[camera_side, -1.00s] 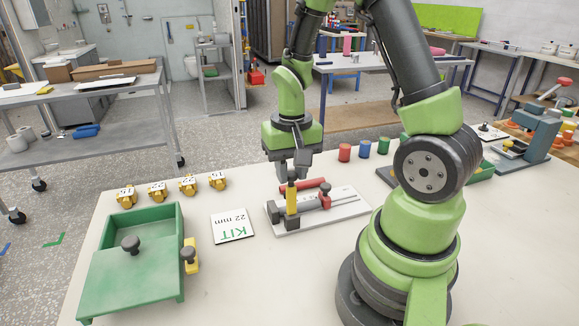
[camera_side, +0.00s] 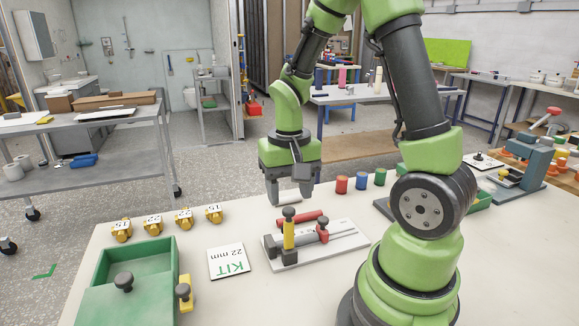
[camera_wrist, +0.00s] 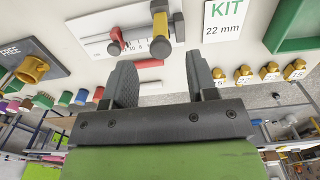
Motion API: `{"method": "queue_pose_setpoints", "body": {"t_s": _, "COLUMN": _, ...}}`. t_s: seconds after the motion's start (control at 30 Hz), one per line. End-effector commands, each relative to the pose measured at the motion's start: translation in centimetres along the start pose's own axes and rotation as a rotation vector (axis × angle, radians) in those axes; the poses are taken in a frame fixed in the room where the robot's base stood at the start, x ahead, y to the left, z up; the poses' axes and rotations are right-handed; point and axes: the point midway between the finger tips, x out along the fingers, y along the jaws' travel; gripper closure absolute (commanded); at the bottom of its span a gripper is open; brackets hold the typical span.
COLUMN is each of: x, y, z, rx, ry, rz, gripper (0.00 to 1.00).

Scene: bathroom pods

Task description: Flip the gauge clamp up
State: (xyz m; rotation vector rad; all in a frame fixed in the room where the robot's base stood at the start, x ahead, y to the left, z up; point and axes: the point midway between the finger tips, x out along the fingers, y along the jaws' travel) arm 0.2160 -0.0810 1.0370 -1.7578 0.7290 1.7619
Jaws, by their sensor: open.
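The gauge clamp (camera_side: 289,236) is a yellow lever with a dark knob (camera_side: 289,214). It stands upright at the left part of the white gauge plate (camera_side: 345,243). In the wrist view the clamp (camera_wrist: 160,24) shows at the top, just beyond the fingers. My gripper (camera_side: 289,201) is open and empty, with its fingertips just above and behind the knob. In the wrist view the fingers of my gripper (camera_wrist: 160,62) are spread, with a gap between them. The knob appears apart from the fingers.
A red bar (camera_side: 303,218) lies behind the clamp, and a red slider (camera_side: 322,231) stands on the gauge to the right. A KIT 22 mm card (camera_side: 229,262) and a green drawer box (camera_side: 130,290) are at left. Yellow fittings (camera_side: 184,218) and coloured cylinders (camera_side: 361,183) stand behind.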

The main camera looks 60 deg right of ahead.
Motion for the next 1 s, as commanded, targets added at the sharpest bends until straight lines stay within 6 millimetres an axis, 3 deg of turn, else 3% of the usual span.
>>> {"method": "queue_pose_setpoints", "body": {"t_s": 0.1, "x": -2.4, "y": -0.1, "z": -0.1, "rx": 0.001, "ry": 0.008, "rz": -0.004, "gripper": 0.47}}
{"method": "queue_pose_setpoints", "body": {"t_s": 0.3, "x": -5.2, "y": 0.0, "z": -0.1, "rx": 0.000, "ry": 0.004, "rz": -0.002, "gripper": 0.47}}
{"method": "queue_pose_setpoints", "body": {"t_s": 0.5, "x": -6.3, "y": 0.0, "z": 0.1, "rx": 0.001, "ry": -0.001, "rz": 0.000, "gripper": 0.47}}
{"method": "queue_pose_setpoints", "body": {"t_s": 0.87, "x": -6.6, "y": -0.1, "z": 0.2, "rx": -0.006, "ry": 0.007, "rz": -0.007, "gripper": 0.47}}
{"method": "queue_pose_setpoints", "body": {"t_s": 1.0, "x": -8.4, "y": -1.0, "z": 1.7, "rx": -0.059, "ry": 0.074, "rz": -0.064, "gripper": 0.47}}
